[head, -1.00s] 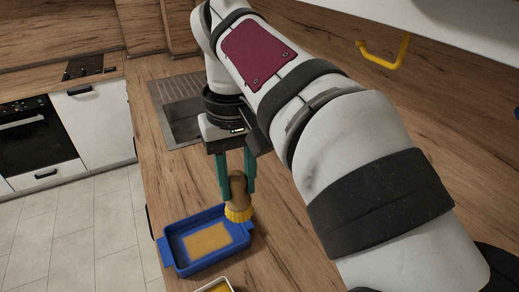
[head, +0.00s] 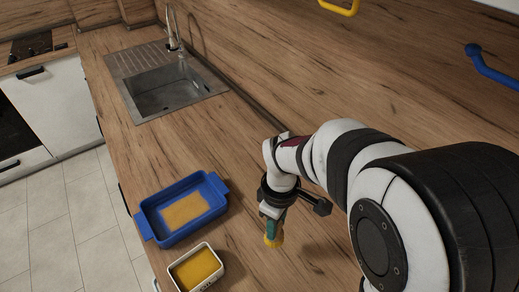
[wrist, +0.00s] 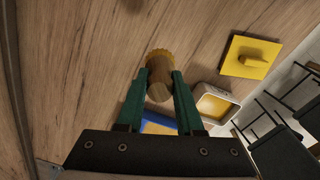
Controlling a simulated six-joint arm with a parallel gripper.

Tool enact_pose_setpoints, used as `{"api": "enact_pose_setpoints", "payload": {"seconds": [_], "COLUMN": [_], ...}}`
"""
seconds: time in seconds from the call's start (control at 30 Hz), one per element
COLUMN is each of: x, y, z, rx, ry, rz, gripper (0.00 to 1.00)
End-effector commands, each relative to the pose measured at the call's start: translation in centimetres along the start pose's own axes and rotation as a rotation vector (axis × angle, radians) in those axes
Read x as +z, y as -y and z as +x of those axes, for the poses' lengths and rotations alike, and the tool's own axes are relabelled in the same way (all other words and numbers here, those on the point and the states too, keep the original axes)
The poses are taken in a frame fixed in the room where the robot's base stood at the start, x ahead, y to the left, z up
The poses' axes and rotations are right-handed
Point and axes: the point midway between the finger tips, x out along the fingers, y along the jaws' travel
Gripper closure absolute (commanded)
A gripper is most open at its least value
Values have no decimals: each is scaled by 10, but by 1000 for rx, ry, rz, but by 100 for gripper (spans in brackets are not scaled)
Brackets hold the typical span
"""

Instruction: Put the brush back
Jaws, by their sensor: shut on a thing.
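The brush (wrist: 159,77) has a short wooden handle and yellow bristles. My gripper (wrist: 157,84) is shut on its handle between two green fingers in the wrist view. In the head view my gripper (head: 272,229) hangs over the counter, right of the blue tray, with the yellow bristles (head: 272,241) pointing down. I cannot tell whether the bristles touch the counter. The blue tray (head: 153,219) has a yellow-orange patch on its floor. A white container (head: 215,268) with a yellow-orange filling stands in front of it.
A yellow square plate (wrist: 250,45) with a yellow peg shows in the wrist view. The sink (head: 166,92) with its tap lies at the back left. Dark chairs (wrist: 270,125) show beyond the counter edge. The wooden counter (head: 215,150) between sink and tray is clear.

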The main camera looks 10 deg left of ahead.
Motion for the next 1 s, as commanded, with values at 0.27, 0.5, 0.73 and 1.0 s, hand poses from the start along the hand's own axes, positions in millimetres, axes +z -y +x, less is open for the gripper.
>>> {"api": "enact_pose_setpoints", "payload": {"seconds": [0.27,0.5,0.73,1.0], "x": [-64,-70,-70,-70], "y": [31,34,34,33], "z": [42,81,86,89], "rx": [0,-1,1,1], "ry": [2,4,0,0], "rz": [-2,2,2,1], "gripper": [100,100,100,45]}}
